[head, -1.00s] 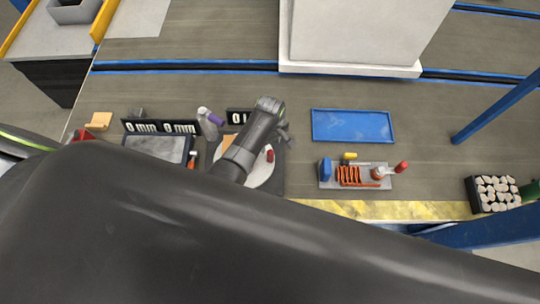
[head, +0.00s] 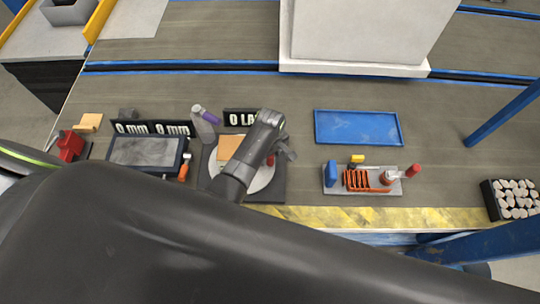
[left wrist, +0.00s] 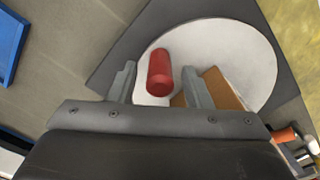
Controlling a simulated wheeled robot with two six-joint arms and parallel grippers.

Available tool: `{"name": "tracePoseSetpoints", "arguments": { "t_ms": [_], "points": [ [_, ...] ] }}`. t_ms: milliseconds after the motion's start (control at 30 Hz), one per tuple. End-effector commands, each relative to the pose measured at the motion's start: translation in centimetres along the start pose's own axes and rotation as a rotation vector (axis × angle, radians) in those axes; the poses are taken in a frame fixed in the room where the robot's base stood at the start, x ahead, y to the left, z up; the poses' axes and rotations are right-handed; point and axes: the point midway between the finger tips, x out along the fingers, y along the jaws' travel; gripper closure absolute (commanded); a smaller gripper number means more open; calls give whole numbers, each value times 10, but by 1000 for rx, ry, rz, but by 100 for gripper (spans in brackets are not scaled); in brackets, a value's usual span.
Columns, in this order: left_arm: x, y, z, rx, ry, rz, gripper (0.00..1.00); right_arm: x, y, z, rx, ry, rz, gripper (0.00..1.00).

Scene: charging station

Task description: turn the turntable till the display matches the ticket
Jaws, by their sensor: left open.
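The turntable is a white disc (head: 262,182) on a dark square base (head: 270,196). An orange-brown block (head: 229,148) and a red cylinder (left wrist: 160,72) stand on the disc. My left gripper (left wrist: 160,80) is open above the disc, with the red cylinder between or just beyond its fingers; I cannot tell if they touch it. My left arm hides part of the disc in the head view. No ticket is clearly readable. My right gripper is not visible.
An empty blue tray (head: 357,127) and a grey tool board (head: 394,188) lie to the right. A black box of pale cylinders (head: 512,198) stands far right.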

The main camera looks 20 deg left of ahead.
Motion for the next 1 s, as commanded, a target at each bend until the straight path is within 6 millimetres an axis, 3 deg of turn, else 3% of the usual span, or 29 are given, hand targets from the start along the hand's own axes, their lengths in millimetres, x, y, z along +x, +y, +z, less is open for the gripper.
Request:
{"name": "tracePoseSetpoints", "arguments": {
  "t_ms": [133, 467, 1000],
  "points": [
    [-1, 0, 0, 0, 0, 0, 56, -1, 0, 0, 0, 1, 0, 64],
    [0, 0, 0, 0, 0, 0, 100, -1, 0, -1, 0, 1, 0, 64],
    [-1, 1, -10, -32, 1, 0, 100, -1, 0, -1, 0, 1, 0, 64]
  ]
}}
